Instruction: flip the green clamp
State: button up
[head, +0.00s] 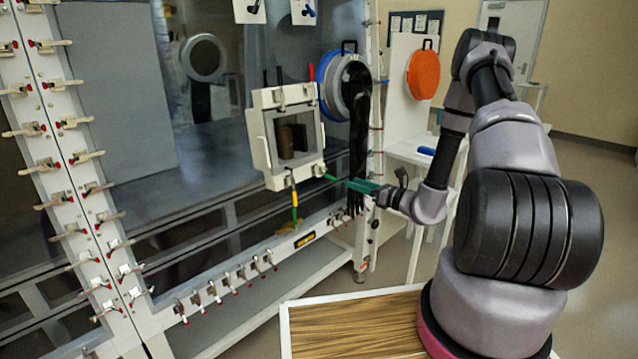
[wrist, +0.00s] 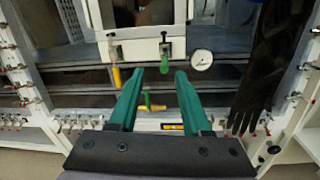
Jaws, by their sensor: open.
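The green clamp (head: 328,177) sits at the lower right corner of the white-framed door (head: 262,150). In the wrist view, the green clamp (wrist: 163,67) has its handle below the door's bottom edge, and it appears between my fingertips in the picture. My gripper (head: 347,184) has teal fingers and is just right of the clamp in the head view. In the wrist view my gripper (wrist: 160,72) is open, with nothing visibly held. I cannot tell whether a finger touches the handle. A clamp with a yellow handle (wrist: 116,76) is to the left on the same door edge.
A black glove (wrist: 262,70) hangs close on the right, and a round gauge (wrist: 201,60) is right of the clamp. A yellow-handled valve with a green part (wrist: 150,106) lies below. Several small toggle clamps line the lower frame. A wooden tabletop (head: 350,325) is in front.

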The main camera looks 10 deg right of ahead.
aim_at(332, 178)
jog(key=shift+m+t+h, duration=0.3)
jog(key=shift+m+h, duration=0.1)
jog(key=shift+m, duration=0.1)
jog(key=x, duration=0.3)
jog(key=f+x, duration=0.1)
jog(key=x, duration=0.3)
jog(key=f+x, duration=0.1)
jog(key=x, duration=0.2)
jog(key=shift+w+a, duration=0.1)
jog(key=shift+w, duration=0.2)
grip_shut()
dwell(0.6)
